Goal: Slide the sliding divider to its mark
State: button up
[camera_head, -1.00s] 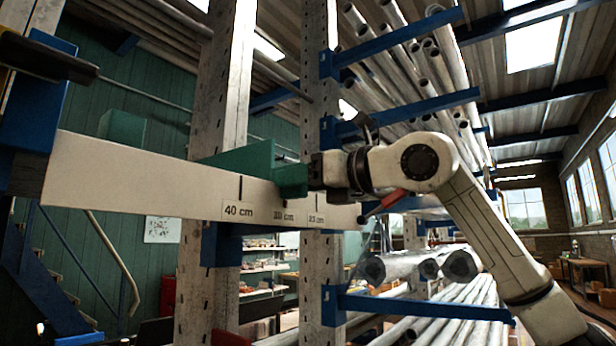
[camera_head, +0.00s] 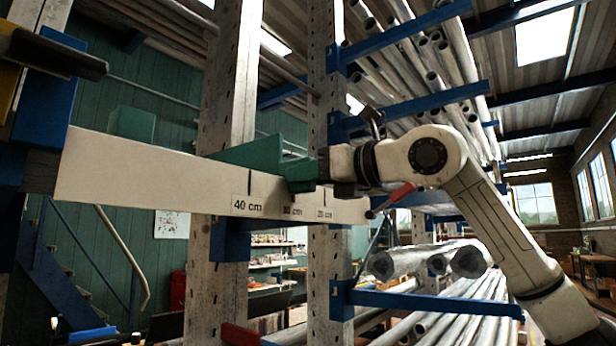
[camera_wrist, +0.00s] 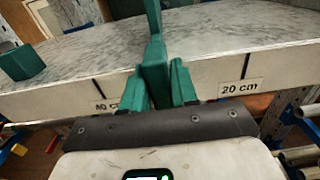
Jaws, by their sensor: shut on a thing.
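The sliding divider (camera_head: 297,172) is a green piece on a long pale beam (camera_head: 130,178) with black mark lines and labels. In the head view it sits just above the partly covered 30 cm label, between the 40 cm label (camera_head: 247,206) and the 20 cm label (camera_head: 324,213). The wrist view shows the divider (camera_wrist: 153,22) as an upright green plate between the 40 cm and 20 cm lines. My gripper (camera_head: 319,166) reaches it from the right and is shut on it. In the wrist view, my gripper (camera_wrist: 157,82) meets the divider at the beam's near edge.
A perforated rack post (camera_head: 228,90) and a second post (camera_head: 325,80) stand behind the beam. Blue rack arms (camera_head: 430,303) and stacked pipes (camera_head: 440,260) lie around my arm at the right. A dark bar on a blue bracket (camera_head: 45,105) is at the left.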

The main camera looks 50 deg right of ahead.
jog(key=a+b, duration=0.4)
jog(key=a, duration=0.6)
jog(key=shift+s, duration=0.15)
dwell(1.1)
jog(key=o, duration=0.8)
jog(key=shift+o, duration=0.2)
jog(key=s+b, duration=0.3)
jog(key=s, duration=0.4)
jog(key=shift+d, duration=0.15)
dwell(0.4)
